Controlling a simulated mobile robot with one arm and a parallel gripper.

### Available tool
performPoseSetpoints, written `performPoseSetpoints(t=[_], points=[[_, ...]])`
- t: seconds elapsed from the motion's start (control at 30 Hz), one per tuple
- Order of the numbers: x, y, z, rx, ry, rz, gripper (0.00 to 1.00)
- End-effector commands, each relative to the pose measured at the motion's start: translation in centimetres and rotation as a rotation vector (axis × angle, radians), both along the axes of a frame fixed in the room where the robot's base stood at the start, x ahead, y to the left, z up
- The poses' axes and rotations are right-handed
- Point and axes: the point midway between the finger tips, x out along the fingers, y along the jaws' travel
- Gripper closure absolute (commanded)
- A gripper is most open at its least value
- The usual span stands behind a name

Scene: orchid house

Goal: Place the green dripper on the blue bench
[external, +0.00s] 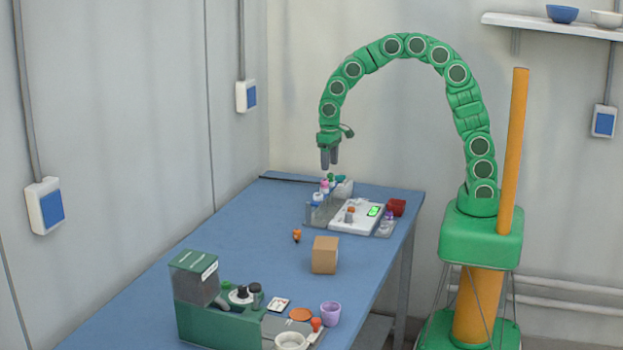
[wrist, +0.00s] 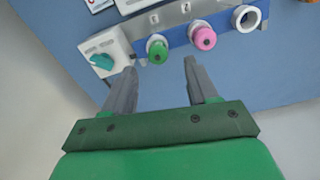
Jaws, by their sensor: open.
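The green dripper (wrist: 158,50) stands at one end of a row in a grey-blue rack (wrist: 180,32), beside a pink-topped one (wrist: 204,38) and a white open-topped one (wrist: 246,18). In the external view the green dripper's top (external: 331,177) shows small at the rack's back end. My gripper (external: 329,162) is open and empty, pointing down above it. In the wrist view my gripper (wrist: 160,66) has its fingertips on either side of the green top, apart from it. The blue bench (external: 250,240) carries the rack.
A white box with a teal knob (wrist: 102,61) sits beside the rack. A cardboard box (external: 325,255) and small orange figure (external: 296,236) are nearer. Bare bench lies left of them.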

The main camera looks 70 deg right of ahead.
Motion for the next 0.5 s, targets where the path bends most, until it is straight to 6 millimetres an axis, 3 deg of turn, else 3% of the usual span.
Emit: performPoseSetpoints(t=[0.33, 0.5], points=[[-0.2, -0.2, -3.9, 0.0, 0.002, -0.001, 0.42], [-0.2, -0.2, -4.9, -0.001, 0.0, 0.0, 0.42]])
